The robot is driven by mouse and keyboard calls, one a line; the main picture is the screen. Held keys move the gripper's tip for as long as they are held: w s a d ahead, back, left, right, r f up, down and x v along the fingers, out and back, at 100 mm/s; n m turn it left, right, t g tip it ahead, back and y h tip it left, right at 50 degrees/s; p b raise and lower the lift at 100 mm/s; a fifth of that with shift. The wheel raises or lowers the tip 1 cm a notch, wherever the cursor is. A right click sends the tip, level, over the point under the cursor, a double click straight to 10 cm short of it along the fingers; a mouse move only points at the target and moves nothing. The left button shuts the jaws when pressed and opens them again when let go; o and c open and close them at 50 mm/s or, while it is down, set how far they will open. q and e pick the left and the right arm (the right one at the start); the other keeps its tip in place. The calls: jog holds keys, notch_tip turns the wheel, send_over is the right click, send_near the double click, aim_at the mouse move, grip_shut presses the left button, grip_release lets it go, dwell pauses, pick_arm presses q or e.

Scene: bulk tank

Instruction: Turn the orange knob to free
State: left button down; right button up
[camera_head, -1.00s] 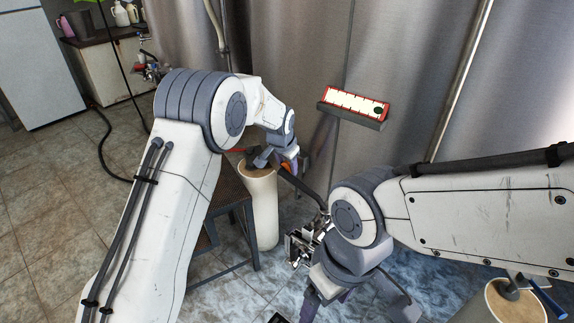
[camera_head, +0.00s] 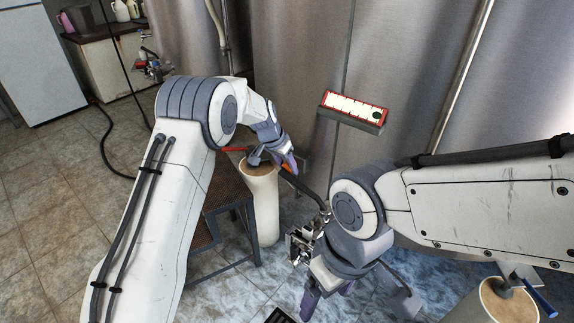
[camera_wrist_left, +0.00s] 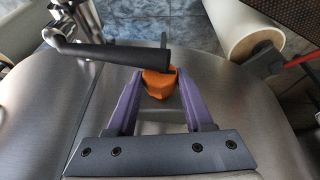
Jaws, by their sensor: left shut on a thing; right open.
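The orange knob (camera_wrist_left: 158,84) shows in the left wrist view between the purple fingers of my left gripper (camera_wrist_left: 160,92). The gripper is shut on it. A dark bar crosses just above the knob and hides part of it. In the head view, my left gripper (camera_head: 284,160) is by the steel tank wall, and its fingers and wrist largely hide the knob. My right gripper (camera_head: 350,299) is lower in the head view, open with its fingers apart, and nothing shows between them.
The steel tank (camera_head: 290,60) fills the back, with a red-framed gauge (camera_head: 354,107) on it. A cream cylinder (camera_head: 263,205) stands beside a dark step stool (camera_head: 228,195). Another cylinder (camera_head: 492,303) is at lower right. A black hose (camera_head: 105,150) lies on the tiled floor.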

pick_arm(q)
jog(key=shift+c, duration=1.4)
grip_release()
jog(key=shift+r, duration=0.1)
jog(key=v, duration=1)
jog(key=shift+a, duration=0.15)
